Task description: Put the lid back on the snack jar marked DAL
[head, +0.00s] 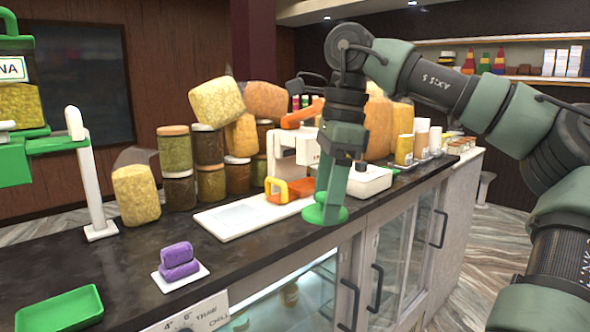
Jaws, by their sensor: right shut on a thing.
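My right gripper (332,196) points down near the middle of the head view, in front of the counter's front edge. It is shut on a flat, round, green lid (325,215), held by its upper side. No jar with a readable DAL mark shows. Several stacked snack jars (174,152) with tan or pale lids stand at the back of the counter, with no readable labels. My left gripper is not in view.
A black counter top (130,265) carries a white board (240,215), an orange-and-white machine (290,160), purple blocks on a small plate (180,283) and a green tray (60,310). A green stand (15,162) with a label ending "NA" is at left. Glass doors (395,250) lie below.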

